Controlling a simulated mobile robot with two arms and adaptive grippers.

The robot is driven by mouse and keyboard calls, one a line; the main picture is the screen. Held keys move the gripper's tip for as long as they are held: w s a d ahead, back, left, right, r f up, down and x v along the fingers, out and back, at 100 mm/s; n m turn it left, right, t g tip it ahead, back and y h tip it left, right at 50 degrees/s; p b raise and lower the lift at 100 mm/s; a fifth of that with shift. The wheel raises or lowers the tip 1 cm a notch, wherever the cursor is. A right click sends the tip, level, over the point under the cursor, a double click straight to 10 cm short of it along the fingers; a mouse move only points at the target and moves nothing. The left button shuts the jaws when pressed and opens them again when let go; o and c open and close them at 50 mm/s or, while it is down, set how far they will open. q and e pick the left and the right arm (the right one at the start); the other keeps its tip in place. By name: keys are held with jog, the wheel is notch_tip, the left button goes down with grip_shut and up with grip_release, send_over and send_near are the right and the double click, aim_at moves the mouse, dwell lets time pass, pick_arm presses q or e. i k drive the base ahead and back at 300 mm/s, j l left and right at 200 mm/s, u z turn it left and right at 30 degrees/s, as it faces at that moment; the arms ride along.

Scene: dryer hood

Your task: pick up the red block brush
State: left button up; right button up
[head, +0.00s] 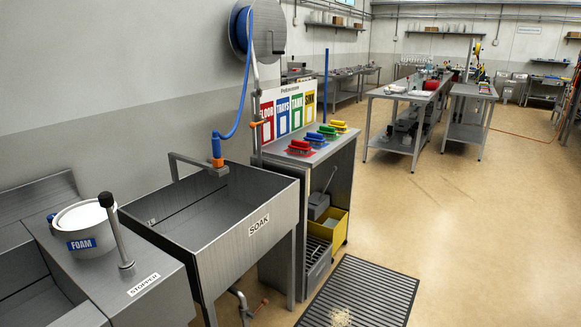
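The red block brush (300,146) lies on top of the grey cabinet, to the right of the soak sink. It is the nearest in a row of coloured brushes, with a blue brush (315,137), a green brush (327,130) and a yellow brush (338,125) behind it. Nothing covers it. Neither of my grippers shows in the head view.
The soak sink (274,195) stands left of the cabinet (332,160). A foam tub (85,240) and a stopper handle (115,232) stand at the left. A dark slatted mat (385,290) lies on the floor in front. Open floor (480,230) extends to the right.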

aim_at(297, 146)
jog(key=i+u, duration=0.15)
jog(key=i, duration=0.65)
jog(key=u, duration=1.4)
jog(key=z, duration=1.15)
jog(key=i+l+u, duration=0.1)
jog(key=l+u, duration=0.25)
jog(key=i+l+u, duration=0.15)
jog(key=u, duration=0.2)
jog(key=l+u, duration=0.35)
